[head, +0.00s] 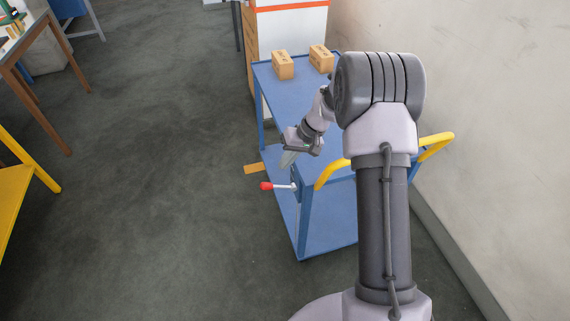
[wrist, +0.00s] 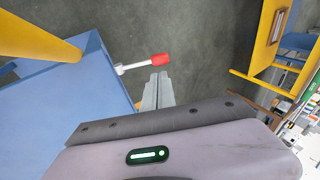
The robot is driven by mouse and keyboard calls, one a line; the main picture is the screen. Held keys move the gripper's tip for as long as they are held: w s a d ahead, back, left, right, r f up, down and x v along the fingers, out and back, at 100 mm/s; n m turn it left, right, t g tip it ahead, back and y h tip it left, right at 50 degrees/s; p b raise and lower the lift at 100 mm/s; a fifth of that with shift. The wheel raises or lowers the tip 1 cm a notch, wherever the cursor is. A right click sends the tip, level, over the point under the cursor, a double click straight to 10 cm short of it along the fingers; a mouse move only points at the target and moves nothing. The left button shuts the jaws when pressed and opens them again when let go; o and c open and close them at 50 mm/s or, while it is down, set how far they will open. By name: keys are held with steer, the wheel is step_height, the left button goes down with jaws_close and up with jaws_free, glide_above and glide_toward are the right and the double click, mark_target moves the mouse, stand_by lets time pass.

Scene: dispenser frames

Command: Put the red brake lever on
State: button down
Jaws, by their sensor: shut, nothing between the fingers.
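The brake lever has a red grip (head: 266,186) on a pale rod and sticks out to the left from the side of the blue cart (head: 306,212), near its yellow handle. In the wrist view the red grip (wrist: 160,59) lies just beyond my fingertips, with its rod running left to the cart corner. My gripper (head: 287,160) is shut and empty, above and slightly behind the lever in the head view. In the wrist view my gripper (wrist: 160,76) shows its fingers together, close to the grip; I cannot tell whether they touch it.
Two cardboard boxes, one on the left (head: 283,65) and one on the right (head: 321,58), stand on the cart's top. The yellow handle (head: 436,146) rises at the near end. A wall (head: 480,110) runs along the right. Open floor (head: 170,200) lies left of the cart.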

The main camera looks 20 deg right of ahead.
mark_target(267, 185)
steer(key=b+x, duration=0.3)
steer(key=x, duration=0.7)
steer(key=shift+b, duration=0.35)
steer(key=shift+a, duration=0.1)
steer(key=shift+s+a+h+p, duration=0.1)
steer(key=shift+a+h+p, duration=0.05)
steer(key=shift+h+p, duration=0.3)
steer(key=shift+a+f+h+p, duration=0.2)
steer(key=shift+h+p, duration=0.1)
steer(key=shift+h, duration=0.25)
steer(key=shift+a+f+h+p, duration=0.2)
steer(key=shift+h+p, duration=0.1)
steer(key=shift+h, duration=0.2)
steer(key=shift+a+f+p, duration=0.2)
steer(key=shift+f+p, duration=0.1)
step_height(267, 185, down, 10)
steer(key=a+h+b, duration=0.1)
steer(key=h+b, duration=0.1)
steer(key=b, duration=0.1)
steer(key=shift+a+h+b, duration=0.35)
steer(key=shift+h, duration=0.05)
